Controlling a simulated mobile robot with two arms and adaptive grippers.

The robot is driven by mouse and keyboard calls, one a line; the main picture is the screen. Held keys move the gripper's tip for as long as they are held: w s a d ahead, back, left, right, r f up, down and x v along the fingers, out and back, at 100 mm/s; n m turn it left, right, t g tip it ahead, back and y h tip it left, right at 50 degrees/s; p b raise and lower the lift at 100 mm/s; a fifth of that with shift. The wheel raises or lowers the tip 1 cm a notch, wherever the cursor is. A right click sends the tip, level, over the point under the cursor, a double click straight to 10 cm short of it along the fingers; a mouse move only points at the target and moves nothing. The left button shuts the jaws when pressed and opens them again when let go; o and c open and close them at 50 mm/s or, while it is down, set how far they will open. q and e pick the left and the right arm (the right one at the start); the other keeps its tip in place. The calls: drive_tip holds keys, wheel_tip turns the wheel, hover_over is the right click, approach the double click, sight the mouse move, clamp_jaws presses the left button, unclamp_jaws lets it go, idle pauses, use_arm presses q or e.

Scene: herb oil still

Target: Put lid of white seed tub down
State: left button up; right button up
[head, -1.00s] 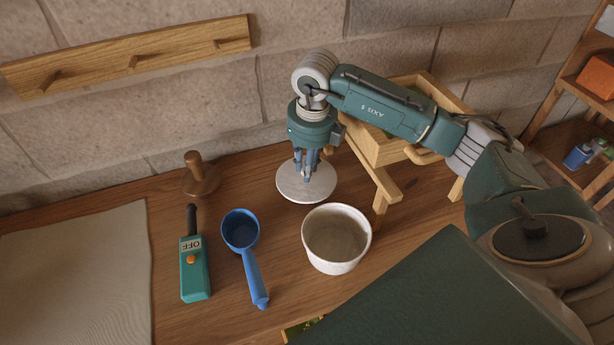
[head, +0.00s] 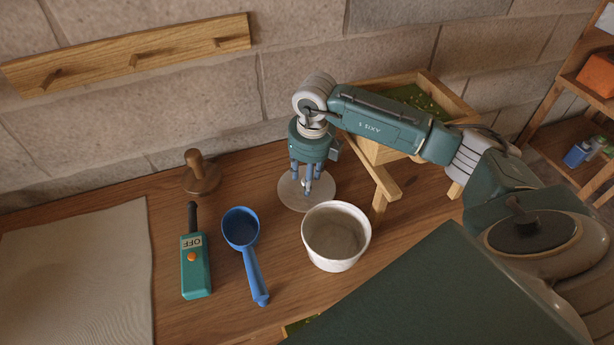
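The lid of the white seed tub is a flat, pale round disc (head: 289,194). It appears to lie flat on the wooden table, just behind and left of the white tub (head: 338,262). The tub is upright with its top open, and the part of its inside that I see looks empty. My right gripper (head: 307,183) points down over the middle of the lid. Its fingers look spread around the lid's centre, with gaps between them. The fingers hide part of the lid, and any contact with its handle is hard to see. My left gripper is not in view.
A blue scoop (head: 253,270) and a teal switch box marked OFF (head: 195,270) lie left of the tub. A wooden stamp-like piece (head: 201,180) stands behind them. A grey cloth (head: 75,280) covers the left side. A wooden box on legs (head: 383,152) stands behind right.

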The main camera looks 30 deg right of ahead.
drive_tip(key=shift+r, duration=0.15)
wheel_tip(320, 180, up, 12)
drive_tip(key=s+b, duration=0.1)
drive_tip(key=b, duration=0.1)
drive_tip(key=shift+s, duration=0.2)
idle(0.5)
